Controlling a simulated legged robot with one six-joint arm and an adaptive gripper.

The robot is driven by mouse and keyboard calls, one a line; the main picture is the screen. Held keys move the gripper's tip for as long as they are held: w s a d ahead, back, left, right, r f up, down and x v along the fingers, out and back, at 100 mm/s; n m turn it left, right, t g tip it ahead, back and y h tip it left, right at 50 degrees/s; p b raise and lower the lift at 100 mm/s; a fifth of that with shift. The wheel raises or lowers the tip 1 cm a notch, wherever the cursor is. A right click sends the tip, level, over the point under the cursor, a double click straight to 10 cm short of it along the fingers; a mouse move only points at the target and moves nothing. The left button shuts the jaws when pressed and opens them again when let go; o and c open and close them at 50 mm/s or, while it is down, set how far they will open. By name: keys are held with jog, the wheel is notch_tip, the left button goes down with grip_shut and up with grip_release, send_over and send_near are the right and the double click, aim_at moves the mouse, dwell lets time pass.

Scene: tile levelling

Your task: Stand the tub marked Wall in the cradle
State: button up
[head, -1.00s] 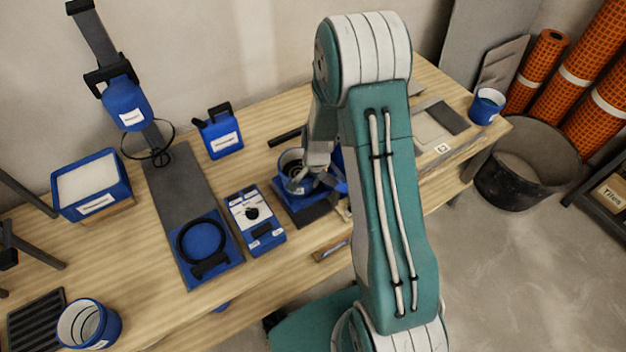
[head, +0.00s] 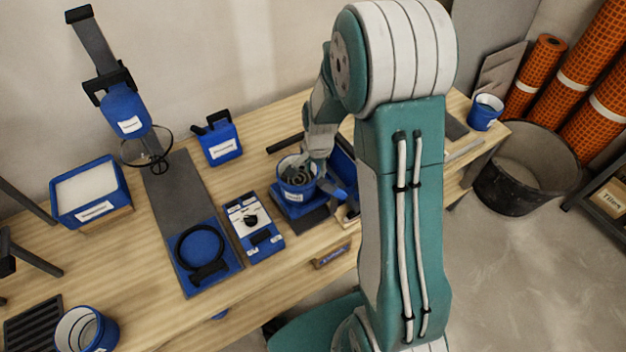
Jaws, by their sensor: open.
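Three blue tubs are in the head view, and I cannot read which is marked Wall. One tub (head: 296,192) stands upright on a low blue and dark base at mid-table. A second tub (head: 101,334) is at the front left, and a third tub (head: 484,113) is at the far right end. My gripper (head: 322,178) is open at the right rim of the middle tub; its fingertips are partly hidden, and I cannot tell if they touch it. A black ring on a blue plate (head: 203,246), possibly the cradle, is empty below the mixer stand.
The mixer (head: 124,108) with its wire whisk hangs over the dark stand board (head: 174,185). A control box with a knob (head: 254,227) lies between ring and middle tub. A blue jug (head: 221,141) and a filled blue tray (head: 90,192) stand behind.

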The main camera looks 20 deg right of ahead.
jog(key=s+a+r+n+t, duration=0.1)
jog(key=s+r+n, duration=0.25)
jog(key=r, duration=0.55)
jog(key=s+a+r+n+t, duration=0.15)
jog(key=s+r, duration=0.25)
jog(key=r, duration=0.5)
jog(key=s+a+r+n+t, duration=0.2)
jog(key=s+r+n, duration=0.4)
jog(key=s, duration=0.7)
jog(key=shift+r, duration=0.95)
jog(key=shift+a+t, duration=0.1)
jog(key=shift+t, duration=0.15)
